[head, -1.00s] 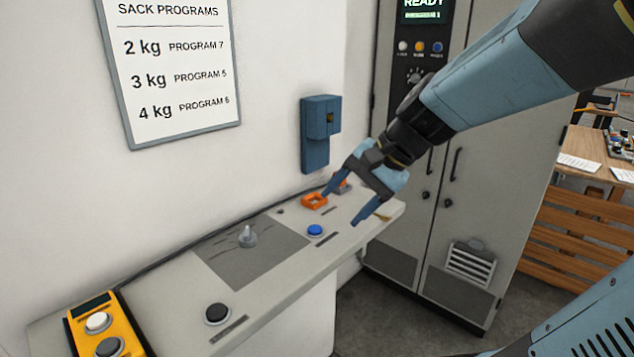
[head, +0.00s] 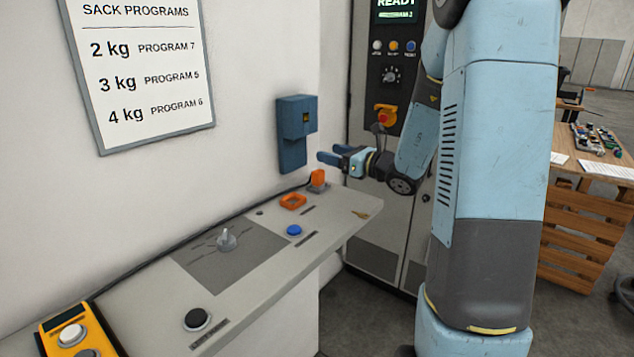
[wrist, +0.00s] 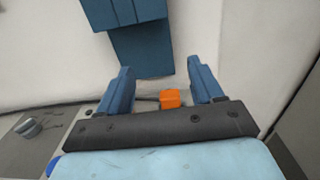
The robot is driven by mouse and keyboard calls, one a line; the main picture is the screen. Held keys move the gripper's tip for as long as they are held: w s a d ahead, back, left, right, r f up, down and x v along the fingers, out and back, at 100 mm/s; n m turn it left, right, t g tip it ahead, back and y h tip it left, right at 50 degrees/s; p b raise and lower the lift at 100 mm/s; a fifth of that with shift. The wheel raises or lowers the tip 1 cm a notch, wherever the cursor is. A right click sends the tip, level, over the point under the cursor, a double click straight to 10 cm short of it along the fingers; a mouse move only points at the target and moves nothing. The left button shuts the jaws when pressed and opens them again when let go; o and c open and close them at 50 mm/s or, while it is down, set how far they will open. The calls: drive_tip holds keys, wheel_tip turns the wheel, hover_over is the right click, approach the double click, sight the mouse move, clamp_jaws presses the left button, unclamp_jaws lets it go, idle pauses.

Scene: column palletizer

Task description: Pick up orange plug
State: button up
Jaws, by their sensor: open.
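The orange plug (head: 317,177) stands upright on a grey base near the far end of the grey console, close to the wall. In the wrist view the orange plug (wrist: 170,98) shows between my two fingers, its lower part hidden by the gripper body. My gripper (head: 327,154) is open and empty, a little above the plug, with its fingers pointing left toward the wall. In the wrist view my gripper (wrist: 160,78) has its fingers spread to either side of the plug, and contact cannot be seen.
A blue wall box (head: 293,134) hangs just behind the plug. A cabinet (head: 385,225) stands right.

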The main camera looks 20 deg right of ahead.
sight(322, 175)
wheel_tip(322, 175, down, 8)
drive_tip(key=shift+w+d+r, duration=0.1)
drive_tip(key=shift+d+r, duration=0.05)
drive_tip(key=shift+w+f, duration=0.1)
drive_tip(key=shift+f, duration=0.1)
drive_tip(key=shift+x, duration=3.7)
drive_tip(key=shift+c, duration=0.2)
drive_tip(key=shift+r, duration=0.1)
drive_tip(key=c, duration=1)
drive_tip(key=shift+c, duration=0.2)
